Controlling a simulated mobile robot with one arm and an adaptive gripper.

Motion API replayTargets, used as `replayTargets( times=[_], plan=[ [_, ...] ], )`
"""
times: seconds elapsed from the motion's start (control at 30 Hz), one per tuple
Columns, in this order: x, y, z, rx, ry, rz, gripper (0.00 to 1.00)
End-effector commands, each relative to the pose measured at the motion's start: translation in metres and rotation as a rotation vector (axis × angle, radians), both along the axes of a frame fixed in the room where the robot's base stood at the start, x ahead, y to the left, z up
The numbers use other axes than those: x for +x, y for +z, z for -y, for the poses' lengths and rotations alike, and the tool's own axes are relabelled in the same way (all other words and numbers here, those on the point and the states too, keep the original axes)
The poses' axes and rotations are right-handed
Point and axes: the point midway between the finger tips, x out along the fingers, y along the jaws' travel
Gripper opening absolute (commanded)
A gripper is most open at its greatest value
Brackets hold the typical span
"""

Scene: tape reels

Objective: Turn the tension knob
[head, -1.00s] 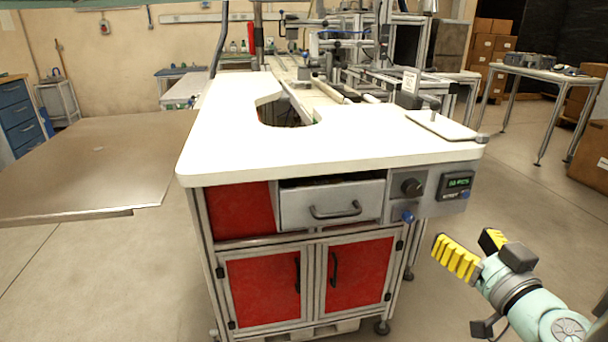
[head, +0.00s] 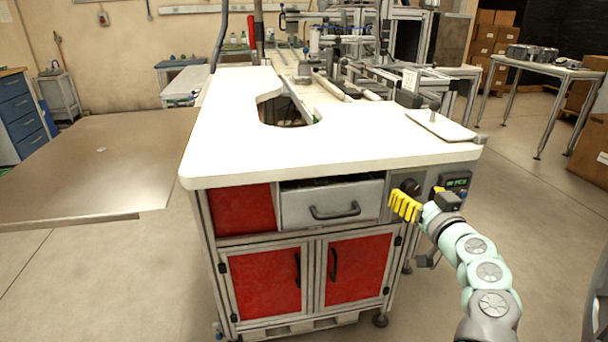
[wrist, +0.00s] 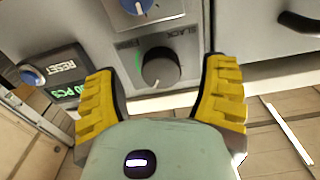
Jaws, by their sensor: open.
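A round black knob (head: 410,187) sits on the grey control panel at the cabinet's upper right front. In the wrist view the black knob (wrist: 159,67) has a pale pointer line, a green arc beside it and a label reading "SLACK". My gripper (head: 421,198) is open in front of the panel. In the wrist view my gripper (wrist: 163,70) has its yellow fingers apart, one on each side of the knob, with nothing between them touching it visibly. The remaining gap in depth to the knob is hard to tell. My gripper hides the lower panel in the head view.
A blue knob (wrist: 137,4) is close to the black one. A green display (head: 456,182) and a blue RESET button (wrist: 31,75) sit beside it. The drawer handle (head: 335,212) sticks out nearby. The white tabletop (head: 300,160) overhangs the panel.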

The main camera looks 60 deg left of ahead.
Motion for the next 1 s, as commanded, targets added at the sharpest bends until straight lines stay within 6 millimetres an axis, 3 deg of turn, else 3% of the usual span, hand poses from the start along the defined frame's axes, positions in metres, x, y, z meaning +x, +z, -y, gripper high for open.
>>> replayTargets(
  times=[0.2,0.53,1.0],
  plan=[
    [0.0027,0.0003,-0.0127,-0.001,0.006,0.001,0.72],
    [0.0034,-0.0001,-0.0131,-0.001,0.004,0.001,0.74],
    [0.0041,-0.0002,-0.0121,-0.001,0.002,0.0,0.26]
  ],
)
